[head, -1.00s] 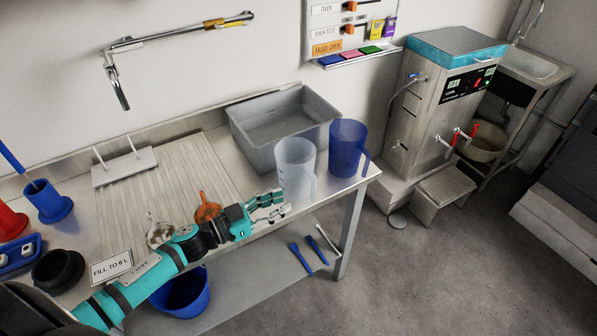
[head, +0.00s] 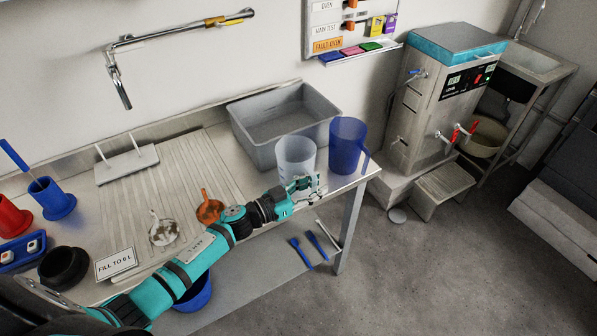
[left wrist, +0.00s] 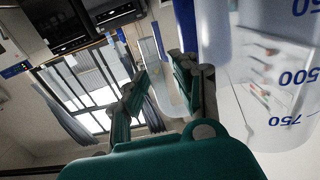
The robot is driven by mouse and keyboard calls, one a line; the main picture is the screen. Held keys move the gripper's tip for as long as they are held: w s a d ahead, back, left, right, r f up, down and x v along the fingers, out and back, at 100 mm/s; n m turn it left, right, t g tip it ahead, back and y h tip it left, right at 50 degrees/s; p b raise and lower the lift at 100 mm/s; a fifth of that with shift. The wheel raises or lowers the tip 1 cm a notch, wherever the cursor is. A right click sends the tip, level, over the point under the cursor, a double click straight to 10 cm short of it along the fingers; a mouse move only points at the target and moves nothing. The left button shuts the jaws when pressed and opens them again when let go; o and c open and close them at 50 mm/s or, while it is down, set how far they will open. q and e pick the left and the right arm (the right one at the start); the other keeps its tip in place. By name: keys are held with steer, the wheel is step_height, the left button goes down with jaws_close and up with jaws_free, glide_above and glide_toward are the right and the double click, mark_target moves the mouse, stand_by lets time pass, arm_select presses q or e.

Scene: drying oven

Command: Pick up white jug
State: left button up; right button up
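The white jug (head: 294,154), translucent, stands upright on the steel bench near its front right corner. In the left wrist view its wall (left wrist: 265,85) with blue volume marks fills the right side. My left gripper (head: 305,188) is at the jug's front right side in the head view. In the left wrist view the gripper (left wrist: 160,75) has its two fingers apart, with a pale translucent strip, apparently the jug's handle (left wrist: 153,60), between them. I cannot tell whether the fingers touch it. My right gripper is not in view.
A blue jug (head: 347,147) stands close to the right of the white jug. A grey basin (head: 250,130) is just behind. An orange funnel-like item (head: 209,210) and a clear one (head: 163,231) are left of my left arm. The bench edge is close to the gripper.

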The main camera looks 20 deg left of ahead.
arm_select(q)
steer(key=shift+c, duration=0.4)
jaws_close()
steer(key=shift+r, duration=0.15)
